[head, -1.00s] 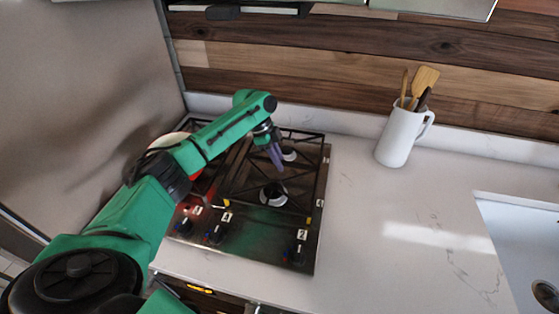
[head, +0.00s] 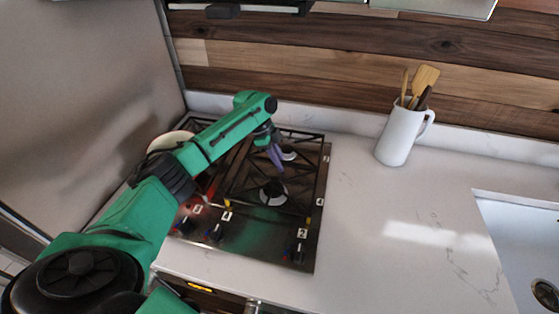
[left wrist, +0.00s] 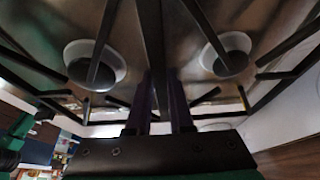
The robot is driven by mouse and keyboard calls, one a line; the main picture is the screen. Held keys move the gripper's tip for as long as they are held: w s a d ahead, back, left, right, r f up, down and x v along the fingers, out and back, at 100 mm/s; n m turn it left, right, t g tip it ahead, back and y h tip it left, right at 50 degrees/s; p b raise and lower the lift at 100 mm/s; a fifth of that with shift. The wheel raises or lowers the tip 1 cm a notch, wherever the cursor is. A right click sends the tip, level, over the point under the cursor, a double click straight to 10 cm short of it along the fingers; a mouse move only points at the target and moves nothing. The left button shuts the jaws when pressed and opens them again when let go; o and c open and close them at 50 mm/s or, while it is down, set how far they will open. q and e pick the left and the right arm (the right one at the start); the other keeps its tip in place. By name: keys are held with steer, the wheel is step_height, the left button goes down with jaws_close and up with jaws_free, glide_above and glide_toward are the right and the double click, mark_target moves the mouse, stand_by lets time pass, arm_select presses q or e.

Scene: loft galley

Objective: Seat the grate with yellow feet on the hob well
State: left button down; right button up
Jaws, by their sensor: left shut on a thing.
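The black grate with yellow feet (head: 245,185) is over the right part of the hob (head: 270,240), around two pale burners. Yellow shows at its near left corner (head: 227,204) and near right side. My left gripper (head: 276,160) points down at the grate's middle and is shut on its central bar. In the left wrist view my left gripper's fingers (left wrist: 160,105) close on that bar, with a burner (left wrist: 94,62) and another burner (left wrist: 227,54) on either side. I cannot tell whether the feet touch the hob well. My right gripper is out of view.
A white jug with wooden utensils (head: 398,135) stands right of the hob. A sink (head: 525,250) is at the far right, with clear counter (head: 370,235) between. Knobs (head: 298,254) line the hob's front. My arm covers the hob's left part and part of a pale round thing (head: 163,141).

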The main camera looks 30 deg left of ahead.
arm_select(q)
steer(key=shift+f, duration=0.15)
stand_by(0.6)
steer(key=c, duration=0.7)
jaws_free()
steer(key=shift+c, duration=0.2)
steer(key=shift+s, duration=0.1)
step_height(320, 180, up, 7)
steer(key=p, duration=0.6)
steer(key=shift+p, duration=0.3)
steer(key=shift+f, duration=0.1)
